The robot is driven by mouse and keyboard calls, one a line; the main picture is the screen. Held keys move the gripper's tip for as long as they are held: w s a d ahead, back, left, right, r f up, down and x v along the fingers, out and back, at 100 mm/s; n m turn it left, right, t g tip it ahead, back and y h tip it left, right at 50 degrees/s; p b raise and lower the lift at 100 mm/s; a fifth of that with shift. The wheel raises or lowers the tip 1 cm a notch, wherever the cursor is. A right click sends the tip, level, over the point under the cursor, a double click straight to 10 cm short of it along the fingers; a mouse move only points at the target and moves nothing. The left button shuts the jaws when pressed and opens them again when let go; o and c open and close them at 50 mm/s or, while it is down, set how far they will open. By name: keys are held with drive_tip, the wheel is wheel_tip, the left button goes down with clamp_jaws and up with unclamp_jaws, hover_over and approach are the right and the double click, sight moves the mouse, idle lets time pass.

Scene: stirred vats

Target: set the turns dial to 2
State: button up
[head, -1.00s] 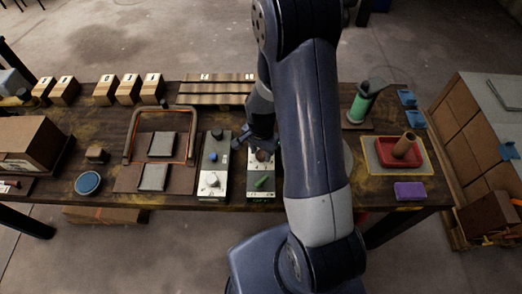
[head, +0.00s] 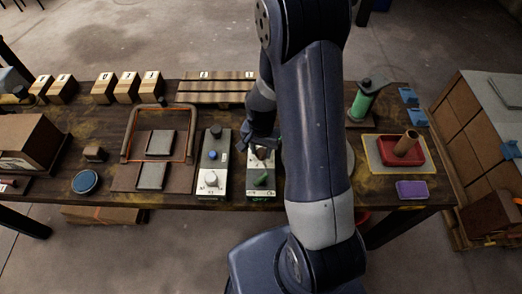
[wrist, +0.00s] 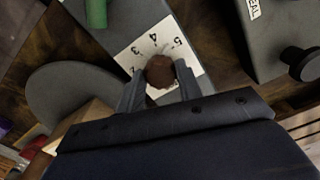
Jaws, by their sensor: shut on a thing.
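The turns dial is a brown round knob (wrist: 160,72) on a white scale plate (wrist: 135,56) with the numbers 2, 3, 4 and 5 visible in the wrist view. In the head view the knob (head: 262,153) sits on the upper part of a grey control panel (head: 251,189). My gripper (wrist: 160,88) is shut on the knob, one finger on each side. The knob's pointer is too unclear to read, and part of the scale is hidden by the knob and fingers. A green handle (wrist: 96,12) is on the same panel.
Left of my gripper is another panel (head: 211,168) with a dark knob, a blue button and a white knob. A green cylinder on a stand (head: 363,100) and a red tray (head: 388,151) are to the right. A slatted wooden rack (head: 215,90) lies behind.

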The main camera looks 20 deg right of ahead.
sight(262, 151)
drive_tip(key=n+b, duration=0.2)
drive_tip(key=n, duration=0.3)
drive_tip(key=shift+n, duration=0.3)
drive_tip(key=n+b, duration=0.2)
drive_tip(key=n, duration=0.4)
drive_tip(key=shift+d, duration=0.1)
drive_tip(key=n+b, duration=0.1)
drive_tip(key=n, duration=0.5)
drive_tip(key=shift+n, duration=0.3)
drive_tip(key=n+b, duration=0.1)
drive_tip(key=n, duration=0.4)
drive_tip(key=shift+w, duration=0.1)
drive_tip(key=shift+n, duration=0.4)
drive_tip(key=o, duration=1)
drive_tip(key=shift+r, duration=0.1)
wheel_tip(262, 151, up, 11)
drive_tip(key=shift+p, duration=0.3)
